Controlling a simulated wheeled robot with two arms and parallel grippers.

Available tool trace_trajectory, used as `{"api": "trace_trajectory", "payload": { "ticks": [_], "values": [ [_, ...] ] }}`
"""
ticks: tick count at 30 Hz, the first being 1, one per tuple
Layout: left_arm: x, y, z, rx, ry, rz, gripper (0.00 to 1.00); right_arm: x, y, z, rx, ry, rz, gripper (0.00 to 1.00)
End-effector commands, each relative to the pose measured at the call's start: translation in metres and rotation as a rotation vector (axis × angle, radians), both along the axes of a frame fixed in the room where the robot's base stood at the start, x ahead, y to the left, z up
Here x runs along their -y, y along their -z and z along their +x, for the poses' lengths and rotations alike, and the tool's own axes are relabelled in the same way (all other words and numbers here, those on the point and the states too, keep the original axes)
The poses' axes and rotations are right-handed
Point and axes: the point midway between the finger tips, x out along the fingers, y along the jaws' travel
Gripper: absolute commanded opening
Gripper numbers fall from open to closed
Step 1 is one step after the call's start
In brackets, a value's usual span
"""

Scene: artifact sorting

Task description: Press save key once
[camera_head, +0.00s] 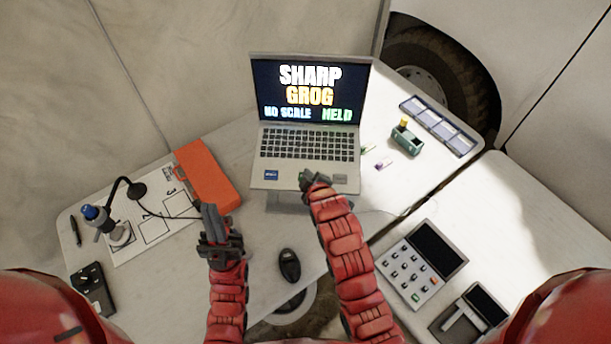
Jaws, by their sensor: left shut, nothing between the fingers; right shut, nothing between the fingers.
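A grey keypad device (421,264) with several dark keys, a green key (416,297) and a dark display lies at the right. No key label is readable, so I cannot tell which is the save key. My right gripper (310,178) is shut and empty at the laptop's front edge, covering part of the touchpad area. My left gripper (210,214) is shut and empty, left of the laptop, just below the orange box.
An orange box (207,176) lies left of the laptop. A microscope-like lamp (95,215) and a black socket block (91,288) are further left. A mouse (289,265) lies between my arms. A small scale-like device (470,315), green holder (407,139) and compartment tray (438,126) are at right.

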Motion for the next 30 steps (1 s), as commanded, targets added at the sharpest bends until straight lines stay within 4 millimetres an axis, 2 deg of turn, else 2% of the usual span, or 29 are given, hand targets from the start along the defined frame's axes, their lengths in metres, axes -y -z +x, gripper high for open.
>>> {"api": "trace_trajectory", "payload": {
  "ticks": [30],
  "values": [
    [0.000,0.009,0.000,0.000,0.000,0.000,0.00,0.001,0.013,0.002,-0.003,0.000,-0.002,0.00]
  ]
}}
